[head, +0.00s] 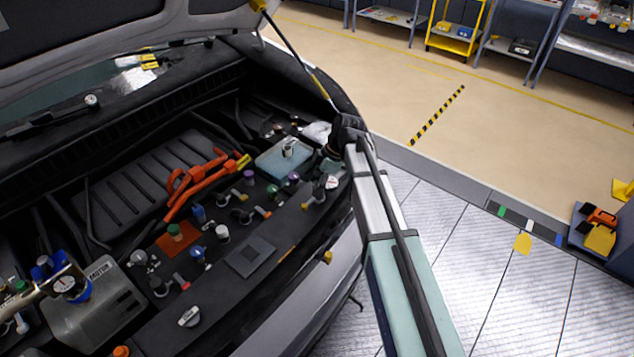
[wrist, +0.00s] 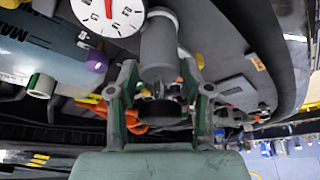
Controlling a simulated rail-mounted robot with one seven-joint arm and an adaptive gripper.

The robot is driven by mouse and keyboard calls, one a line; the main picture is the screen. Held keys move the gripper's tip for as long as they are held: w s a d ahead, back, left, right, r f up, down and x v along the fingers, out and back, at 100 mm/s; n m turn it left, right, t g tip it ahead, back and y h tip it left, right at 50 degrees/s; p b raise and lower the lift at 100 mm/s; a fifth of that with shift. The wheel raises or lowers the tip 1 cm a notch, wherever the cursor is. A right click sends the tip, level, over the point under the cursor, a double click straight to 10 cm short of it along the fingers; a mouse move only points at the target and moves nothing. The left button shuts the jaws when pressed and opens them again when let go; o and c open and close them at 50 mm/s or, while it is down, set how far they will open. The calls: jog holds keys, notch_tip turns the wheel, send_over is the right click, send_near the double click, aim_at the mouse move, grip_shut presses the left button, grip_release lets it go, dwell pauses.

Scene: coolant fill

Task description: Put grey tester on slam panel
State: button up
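The grey tester has a white dial (head: 331,182) and shows at the right end of the engine bay, beside the coolant tank. In the wrist view, its grey cylindrical body (wrist: 158,50) and part of its dial fill the upper middle. My gripper (head: 331,167) comes in from the right. In the wrist view, my gripper (wrist: 158,62) has its fingertips close against both sides of the grey body and looks shut on it. Whether the tester is lifted is unclear. The slam panel (head: 285,230) is the dark strip along the front of the bay.
The blue coolant tank (head: 282,158) is close to my gripper. The raised hood (head: 90,35) hangs above, with its strut (head: 295,55).

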dwell(0.3)
jog(key=shift+r, duration=0.25)
jog(key=b+v, duration=0.3)
jog(key=v, duration=0.9)
jog(key=shift+f, duration=0.15)
